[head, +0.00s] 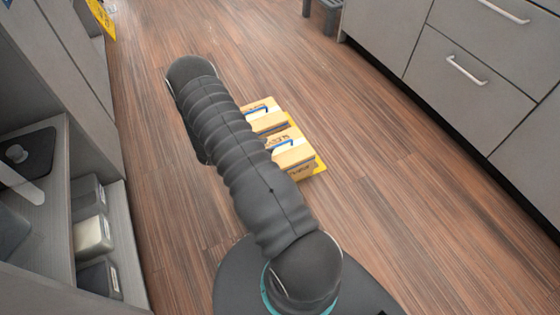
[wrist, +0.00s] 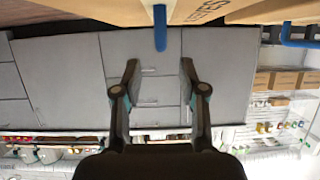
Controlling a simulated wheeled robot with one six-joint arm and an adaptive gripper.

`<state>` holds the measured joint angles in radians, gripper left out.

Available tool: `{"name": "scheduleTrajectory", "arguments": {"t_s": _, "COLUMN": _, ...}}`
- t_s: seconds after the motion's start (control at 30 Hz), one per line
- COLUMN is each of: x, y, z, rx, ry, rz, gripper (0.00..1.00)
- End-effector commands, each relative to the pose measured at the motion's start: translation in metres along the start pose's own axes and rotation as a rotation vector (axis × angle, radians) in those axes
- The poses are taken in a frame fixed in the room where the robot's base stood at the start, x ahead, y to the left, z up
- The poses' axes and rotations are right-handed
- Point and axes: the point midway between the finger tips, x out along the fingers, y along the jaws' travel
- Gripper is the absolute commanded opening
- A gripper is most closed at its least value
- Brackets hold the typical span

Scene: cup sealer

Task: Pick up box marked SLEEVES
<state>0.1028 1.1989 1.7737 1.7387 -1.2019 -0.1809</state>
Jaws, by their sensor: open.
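In the wrist view a cardboard box (wrist: 205,10) crosses the top edge, with lettering ending in "EVES" partly cut off. A blue handle (wrist: 160,28) on it hangs into view. My gripper (wrist: 159,68) is open and empty; the handle shows above the gap between its fingertips, apart from them. In the head view two cardboard boxes with blue handles sit on the floor beside my arm: a nearer one (head: 296,158) and a farther one (head: 262,108). Their print is too small to read surely. My arm covers part of both and hides my gripper there.
A second box (wrist: 262,12) with a blue handle is at the top right of the wrist view. Grey drawers (head: 470,75) stand right, an open shelf with containers (head: 92,235) left. Wooden floor between is mostly clear.

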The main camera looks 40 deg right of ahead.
Motion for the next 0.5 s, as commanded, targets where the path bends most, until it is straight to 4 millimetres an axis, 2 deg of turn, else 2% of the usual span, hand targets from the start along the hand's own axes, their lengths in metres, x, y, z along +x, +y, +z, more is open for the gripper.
{"name": "scheduleTrajectory", "arguments": {"t_s": 0.27, "x": 0.015, "y": 0.000, "z": 0.000, "rx": 0.000, "ry": -0.001, "rz": 0.000, "gripper": 0.42}}
{"name": "scheduleTrajectory", "arguments": {"t_s": 0.5, "x": 0.045, "y": -0.001, "z": 0.003, "rx": -0.001, "ry": -0.001, "rz": 0.001, "gripper": 0.42}}
